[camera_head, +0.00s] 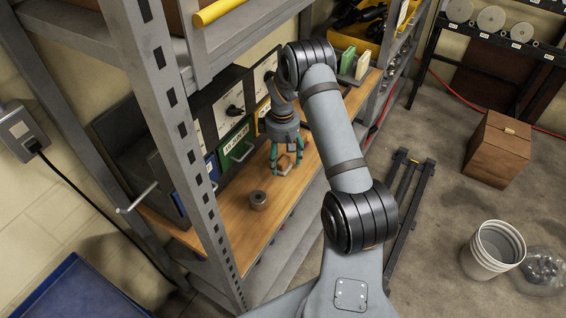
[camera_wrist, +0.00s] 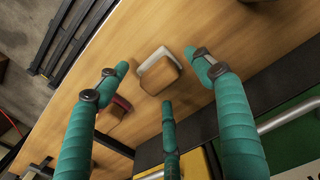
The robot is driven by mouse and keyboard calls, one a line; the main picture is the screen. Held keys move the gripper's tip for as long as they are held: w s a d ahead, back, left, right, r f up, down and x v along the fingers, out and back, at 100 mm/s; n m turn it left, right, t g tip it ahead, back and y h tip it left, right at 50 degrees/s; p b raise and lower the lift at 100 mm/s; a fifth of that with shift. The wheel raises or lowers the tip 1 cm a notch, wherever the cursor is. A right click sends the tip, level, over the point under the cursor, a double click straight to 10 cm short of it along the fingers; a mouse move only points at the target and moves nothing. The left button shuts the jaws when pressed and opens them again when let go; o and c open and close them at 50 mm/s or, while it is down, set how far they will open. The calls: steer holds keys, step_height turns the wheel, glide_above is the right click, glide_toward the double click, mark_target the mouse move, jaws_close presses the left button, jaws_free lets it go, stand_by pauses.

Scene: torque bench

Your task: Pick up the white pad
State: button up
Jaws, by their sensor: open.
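A small block with a white edge, apparently the white pad (camera_wrist: 151,57), lies on the wooden shelf in the wrist view. Its near part is a tan-brown block face. My gripper (camera_wrist: 158,72) has three teal fingers spread around it, open and holding nothing, with the fingertips apart from it. In the head view my gripper (camera_head: 286,160) points down over the shelf, and a small brownish block (camera_head: 285,163) shows between the fingers. The white part is hard to make out there.
A dark red block with a brown top (camera_wrist: 115,110) lies near the left finger. A round dark piece (camera_head: 258,201) sits on the wooden shelf (camera_head: 228,215). A green-fronted unit (camera_head: 237,147) stands behind. A grey perforated post (camera_head: 178,125) rises in front.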

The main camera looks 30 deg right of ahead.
steer(key=shift+f, duration=1.15)
steer(key=c, duration=0.3)
steer(key=c, duration=1)
steer(key=shift+r, duration=0.1)
steer(key=shift+r, duration=0.45)
steer(key=r, duration=0.1)
steer(key=r+b, duration=0.1)
steer(key=d+r+b, duration=0.1)
steer(key=shift+s+r, duration=0.25)
steer(key=shift+s, duration=0.05)
steer(key=s+d+r, duration=0.2)
steer(key=s+d+r+b, duration=0.1)
steer(key=s+d+r, duration=0.1)
steer(key=d, duration=0.1)
steer(key=s+d+r+b, duration=0.1)
steer(key=s+d+r, duration=0.1)
steer(key=d, duration=0.1)
steer(key=shift+s+d+r, duration=0.1)
steer(key=shift+s+r, duration=0.15)
steer(key=shift+s, duration=0.05)
